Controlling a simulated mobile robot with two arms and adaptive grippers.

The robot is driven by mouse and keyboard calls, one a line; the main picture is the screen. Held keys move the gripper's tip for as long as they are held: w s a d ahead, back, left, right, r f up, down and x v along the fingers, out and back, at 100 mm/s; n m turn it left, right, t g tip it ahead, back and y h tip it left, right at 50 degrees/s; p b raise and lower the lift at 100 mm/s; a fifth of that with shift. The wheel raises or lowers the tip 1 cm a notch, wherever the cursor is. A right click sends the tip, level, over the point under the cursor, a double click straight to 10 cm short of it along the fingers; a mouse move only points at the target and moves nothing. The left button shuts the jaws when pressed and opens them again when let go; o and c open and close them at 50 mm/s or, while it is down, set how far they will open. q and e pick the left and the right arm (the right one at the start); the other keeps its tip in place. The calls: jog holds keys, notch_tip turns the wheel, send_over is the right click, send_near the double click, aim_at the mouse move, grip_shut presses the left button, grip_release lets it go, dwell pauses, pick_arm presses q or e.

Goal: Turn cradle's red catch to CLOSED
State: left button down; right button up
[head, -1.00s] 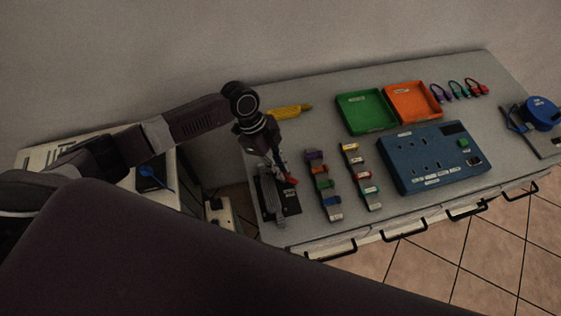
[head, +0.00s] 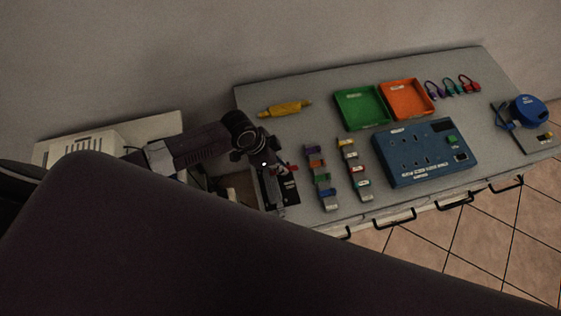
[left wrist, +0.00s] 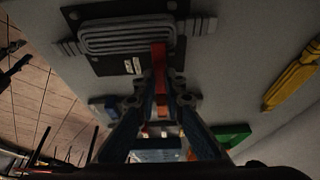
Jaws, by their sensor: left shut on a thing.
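The dark cradle (head: 291,190) lies flat at the left end of the grey table, partly hidden by my left arm. My left gripper (left wrist: 161,80) is shut on the red catch. The label's words and the catch's exact setting are too small to read. My right gripper is in neither view.
Two rows of coloured clips (head: 320,177) lie right of the cradle. Beyond are a blue socket box (head: 425,152), a green tray (head: 360,108), an orange tray (head: 407,98) and a yellow tool (head: 285,109). Bare table lies behind the cradle.

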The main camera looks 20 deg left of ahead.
pick_arm(q)
jog(key=shift+w+r, duration=0.1)
jog(key=shift+w, duration=0.05)
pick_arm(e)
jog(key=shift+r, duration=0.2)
pick_arm(q)
jog(key=c, duration=2)
grip_release()
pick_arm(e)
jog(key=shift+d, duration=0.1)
pick_arm(q)
jog(key=v, duration=1.2)
